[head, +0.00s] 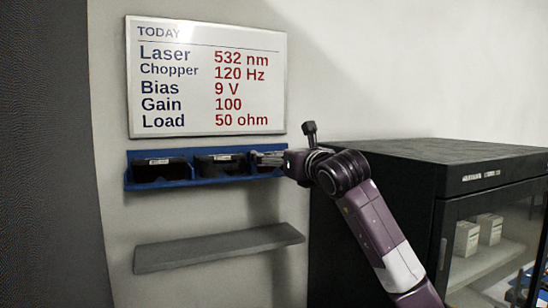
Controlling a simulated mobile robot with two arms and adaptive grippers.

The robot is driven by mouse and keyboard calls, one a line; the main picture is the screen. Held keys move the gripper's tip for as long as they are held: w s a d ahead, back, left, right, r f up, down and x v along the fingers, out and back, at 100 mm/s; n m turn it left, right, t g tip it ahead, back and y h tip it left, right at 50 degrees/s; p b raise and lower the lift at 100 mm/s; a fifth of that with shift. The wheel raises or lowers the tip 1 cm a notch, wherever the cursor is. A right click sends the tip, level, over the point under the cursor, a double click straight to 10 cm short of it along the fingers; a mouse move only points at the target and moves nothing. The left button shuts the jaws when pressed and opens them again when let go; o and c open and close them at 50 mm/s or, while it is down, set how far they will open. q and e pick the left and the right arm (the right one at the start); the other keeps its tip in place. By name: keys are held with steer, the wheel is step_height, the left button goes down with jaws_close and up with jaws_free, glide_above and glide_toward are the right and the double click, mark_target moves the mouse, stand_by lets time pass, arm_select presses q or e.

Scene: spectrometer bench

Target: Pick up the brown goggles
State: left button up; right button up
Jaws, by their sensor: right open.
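Dark goggles sit side by side in a blue wall rack (190,182). The left goggles (160,171) and the middle goggles (222,165) show with pale labels on top. Their lens colours are too dark to say for sure which pair is brown. My right gripper (266,158) is at the rack's right end, its fingers pointing left. It is open. Its fingers cover most of that right slot, so I cannot clearly tell what is in it or whether they touch it. My left gripper is out of view.
A whiteboard (205,78) with printed settings hangs just above the rack. An empty grey shelf (218,248) is below it. A black cabinet (430,165) with a glass front stands at the right, behind my right arm. White boxes show inside it.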

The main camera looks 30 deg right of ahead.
steer(key=w+p, duration=0.3)
steer(key=w, duration=0.1)
steer(key=shift+w+d, duration=0.1)
steer(key=shift+w, duration=0.15)
steer(key=shift+w+f, duration=0.15)
steer(key=shift+w, duration=0.1)
steer(key=shift+s, duration=0.2)
steer(key=c, duration=0.8)
